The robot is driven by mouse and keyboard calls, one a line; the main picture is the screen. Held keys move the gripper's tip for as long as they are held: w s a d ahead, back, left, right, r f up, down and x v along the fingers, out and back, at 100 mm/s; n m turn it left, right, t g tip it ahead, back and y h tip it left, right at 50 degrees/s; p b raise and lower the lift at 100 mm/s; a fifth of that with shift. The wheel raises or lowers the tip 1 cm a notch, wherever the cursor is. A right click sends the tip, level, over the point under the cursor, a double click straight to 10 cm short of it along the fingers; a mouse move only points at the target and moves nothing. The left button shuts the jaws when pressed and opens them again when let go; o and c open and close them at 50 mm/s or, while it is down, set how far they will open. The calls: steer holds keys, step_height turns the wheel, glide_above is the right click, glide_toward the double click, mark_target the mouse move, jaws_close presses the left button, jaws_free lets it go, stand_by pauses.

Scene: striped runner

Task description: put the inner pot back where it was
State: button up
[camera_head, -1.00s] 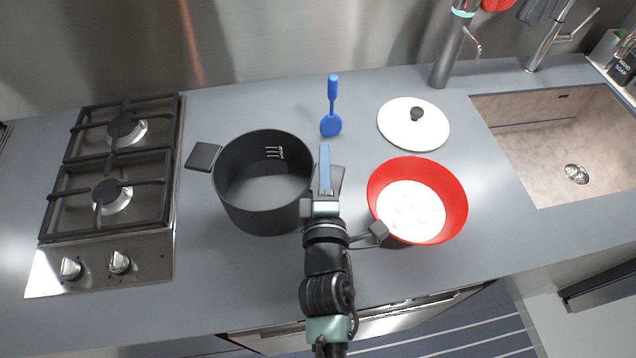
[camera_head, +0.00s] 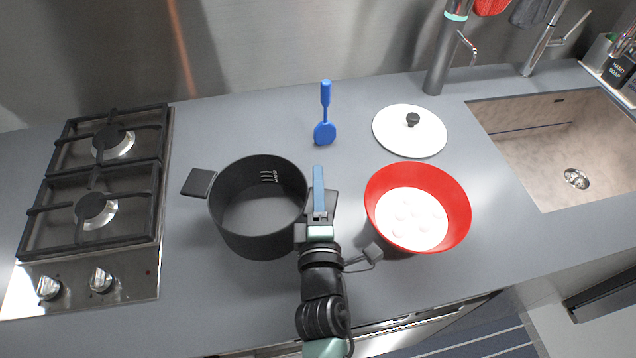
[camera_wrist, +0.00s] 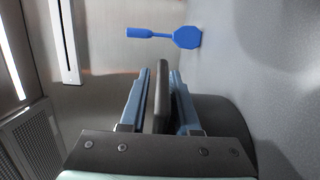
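The inner pot (camera_head: 258,238) is dark grey, round and empty, with pale marks on its inner wall. It is upright over the counter's middle; I cannot tell if its base touches the counter. One flat handle (camera_head: 198,182) points left. My gripper (camera_head: 318,185) is at the pot's right side.
A blue spatula (camera_head: 325,115) lies behind the pot, also seen in the wrist view (camera_wrist: 187,37). A gas hob (camera_head: 95,205) is on the left, a sink (camera_head: 540,165) on the right. A metal wall (camera_head: 250,50) closes the back. The counter's front strip is clear.

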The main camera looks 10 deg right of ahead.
steer(key=shift+o, duration=0.5)
steer(key=shift+r, duration=0.2)
steer(key=s, duration=0.3)
steer(key=s+a+b, duration=0.1)
steer(key=s, duration=0.3)
steer(key=s+b, duration=0.1)
steer(key=s, duration=0.2)
steer(key=shift+s+a+f, duration=0.2)
steer(key=shift+a, duration=0.15)
steer(key=shift+s+a+r+b, duration=0.15)
steer(key=shift+s+b, duration=0.2)
steer(key=shift+s, duration=0.4)
steer(key=shift+r, duration=0.1)
